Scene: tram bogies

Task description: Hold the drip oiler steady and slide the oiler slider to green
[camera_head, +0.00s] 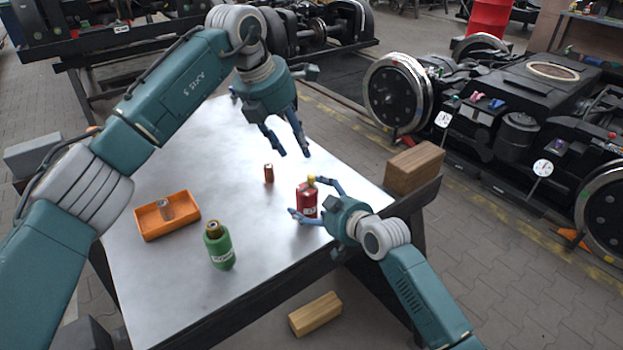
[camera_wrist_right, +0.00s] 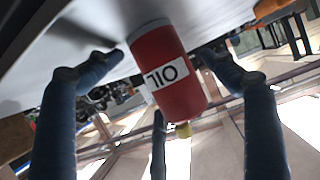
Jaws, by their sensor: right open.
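A red bottle (camera_head: 307,203) with a yellow top stands upright near the right edge of the metal table. In the right wrist view the red bottle (camera_wrist_right: 180,95) carries a white label reading OIL. My right gripper (camera_head: 305,196) is open, with its fingers around the bottle and gaps beside it. My left gripper (camera_head: 294,155) is open and empty above the table, its fingers pointing down, higher and to the left of the red bottle. I cannot make out a slider or a green mark on the red bottle.
A green bottle (camera_head: 219,248), an orange tray (camera_head: 180,226) with a small metal part, and a small copper-coloured cylinder (camera_head: 269,173) are on the table (camera_head: 150,290). A wooden block (camera_head: 414,167) sits at the right edge. The black bogie (camera_head: 520,110) stands beyond.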

